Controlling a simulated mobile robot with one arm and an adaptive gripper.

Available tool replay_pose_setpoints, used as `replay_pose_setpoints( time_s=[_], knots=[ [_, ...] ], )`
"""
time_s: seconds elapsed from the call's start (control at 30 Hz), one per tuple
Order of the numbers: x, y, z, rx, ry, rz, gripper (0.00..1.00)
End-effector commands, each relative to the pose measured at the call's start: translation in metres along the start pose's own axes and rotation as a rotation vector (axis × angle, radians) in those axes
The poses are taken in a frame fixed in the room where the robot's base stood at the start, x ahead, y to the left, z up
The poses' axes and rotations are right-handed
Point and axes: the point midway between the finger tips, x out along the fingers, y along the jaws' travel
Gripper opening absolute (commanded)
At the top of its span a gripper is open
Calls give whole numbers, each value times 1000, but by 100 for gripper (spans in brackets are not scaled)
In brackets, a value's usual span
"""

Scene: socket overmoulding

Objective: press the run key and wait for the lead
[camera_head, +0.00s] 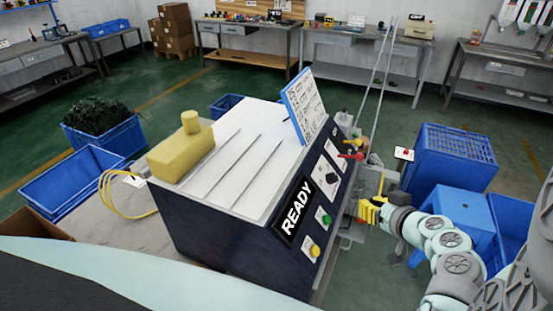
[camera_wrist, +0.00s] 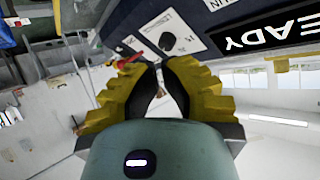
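A dark-fronted machine with a pale top (camera_head: 240,150) stands on a bench and its display (camera_head: 295,210) reads READY. Beside the display are a green button (camera_head: 326,217) and a yellow button (camera_head: 314,250); I cannot read which is the run key. My gripper (camera_head: 370,212), with yellow fingers, is to the right of the machine's front panel, apart from the buttons. In the wrist view my gripper's fingers (camera_wrist: 160,72) converge near a red lever (camera_wrist: 130,60) and a dark knob (camera_wrist: 167,41). Nothing is clearly held.
A yellow block (camera_head: 182,152) sits on the machine, and a yellow cable (camera_head: 112,195) lies at its left. A tilted sign (camera_head: 305,105) stands on top. Blue crates (camera_head: 455,145) are stacked at the right, close to my arm. Open floor lies behind the machine.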

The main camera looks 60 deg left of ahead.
Motion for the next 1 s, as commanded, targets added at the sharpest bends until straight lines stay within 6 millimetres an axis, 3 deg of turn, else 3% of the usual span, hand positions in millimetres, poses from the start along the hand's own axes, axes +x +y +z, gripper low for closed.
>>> replay_pose_setpoints(
  time_s=[0.5, 1.0],
  knots=[
    [54, -30, 32, -1, -4, -7, 0],
    [61, -35, 34, -1, -4, -5, 0]
  ],
)
